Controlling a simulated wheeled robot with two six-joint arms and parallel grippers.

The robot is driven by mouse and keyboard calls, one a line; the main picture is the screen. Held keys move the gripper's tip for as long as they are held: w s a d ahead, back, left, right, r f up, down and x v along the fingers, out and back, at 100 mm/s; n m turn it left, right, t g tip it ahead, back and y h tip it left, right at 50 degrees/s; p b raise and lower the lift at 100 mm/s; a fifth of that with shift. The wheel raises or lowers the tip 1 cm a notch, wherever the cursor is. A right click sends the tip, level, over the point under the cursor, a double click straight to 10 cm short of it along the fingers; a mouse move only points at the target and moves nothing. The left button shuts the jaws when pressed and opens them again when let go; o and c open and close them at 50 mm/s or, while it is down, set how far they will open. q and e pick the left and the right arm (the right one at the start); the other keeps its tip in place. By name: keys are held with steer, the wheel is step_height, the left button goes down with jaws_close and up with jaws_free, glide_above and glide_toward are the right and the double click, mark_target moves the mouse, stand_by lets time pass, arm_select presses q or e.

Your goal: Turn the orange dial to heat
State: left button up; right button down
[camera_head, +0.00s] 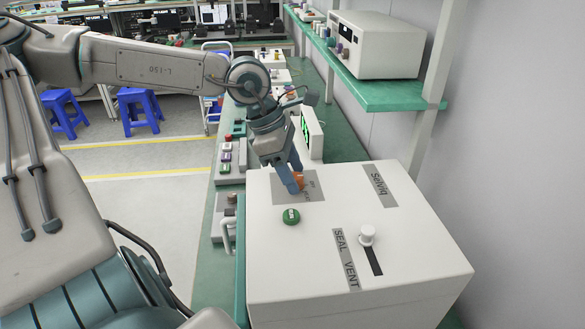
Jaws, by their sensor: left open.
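The orange dial (300,178) is on the top face of a white box (350,285), on a grey label plate (313,191) near its far left corner. My left gripper (295,183) comes down from above at the dial, and its fingers partly hide it. The gripper is open, with its fingertips beside or around the dial; I cannot tell if they touch it. The dial's pointing direction is hidden. The lettering on its plate is too small to read. My right gripper is not in view.
On the same box top are a green button (291,216), a white slider knob (367,235) by a "SEAL VENT" label, and a "Selviq" label (380,186). A small screen device (311,132) stands behind the box. A shelf (385,92) with a white instrument (378,45) overhangs the right.

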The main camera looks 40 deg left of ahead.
arm_select(q)
steer(key=shift+f, duration=0.15)
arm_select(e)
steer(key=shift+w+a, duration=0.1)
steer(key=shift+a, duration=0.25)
arm_select(q)
steer(key=c, duration=1)
steer(key=shift+o, duration=0.2)
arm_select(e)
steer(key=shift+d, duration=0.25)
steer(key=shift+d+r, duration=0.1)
